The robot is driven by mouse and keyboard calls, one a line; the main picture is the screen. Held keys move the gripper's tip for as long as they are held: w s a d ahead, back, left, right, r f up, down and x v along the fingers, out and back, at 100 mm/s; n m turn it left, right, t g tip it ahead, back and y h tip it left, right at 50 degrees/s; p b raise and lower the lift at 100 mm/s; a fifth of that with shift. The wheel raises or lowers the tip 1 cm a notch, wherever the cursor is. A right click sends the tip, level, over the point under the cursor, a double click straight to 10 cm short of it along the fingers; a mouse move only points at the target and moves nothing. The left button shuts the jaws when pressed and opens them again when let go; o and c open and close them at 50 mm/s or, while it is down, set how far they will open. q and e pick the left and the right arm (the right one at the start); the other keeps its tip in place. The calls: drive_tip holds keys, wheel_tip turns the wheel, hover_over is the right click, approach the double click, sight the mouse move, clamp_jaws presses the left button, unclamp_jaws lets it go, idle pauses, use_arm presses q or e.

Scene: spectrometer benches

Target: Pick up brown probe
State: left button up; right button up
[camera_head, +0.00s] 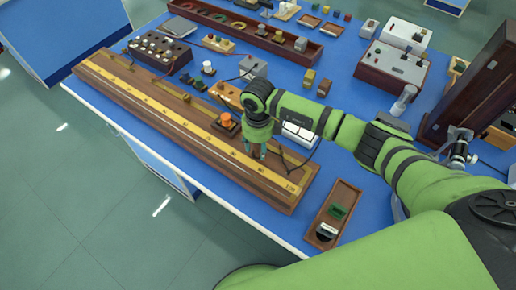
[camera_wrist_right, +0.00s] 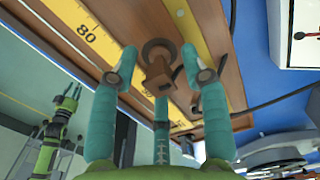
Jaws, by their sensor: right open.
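My right gripper (camera_head: 258,152) points down over the front end of the long wooden board with the yellow scale (camera_head: 190,122). In the right wrist view, my right gripper (camera_wrist_right: 160,62) is open, with its teal fingers spread around the brown probe (camera_wrist_right: 158,74). The probe has a round ring-like end and a blocky body. It lies between the fingertips over the board, and I cannot tell whether the fingers touch it. In the head view the gripper mostly hides it. My left gripper (camera_wrist_right: 70,98) shows small at the left of the right wrist view; its opening is unclear.
An orange-knobbed block (camera_head: 226,121) stands just left of the right gripper. A wooden tray (camera_head: 332,215) with green and dark pieces lies to the right. A dark box with terminals (camera_head: 158,50) and a long parts tray (camera_head: 245,32) stand farther back. Blue bench top shows between them.

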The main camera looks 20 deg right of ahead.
clamp_jaws()
drive_tip(key=shift+r, duration=0.1)
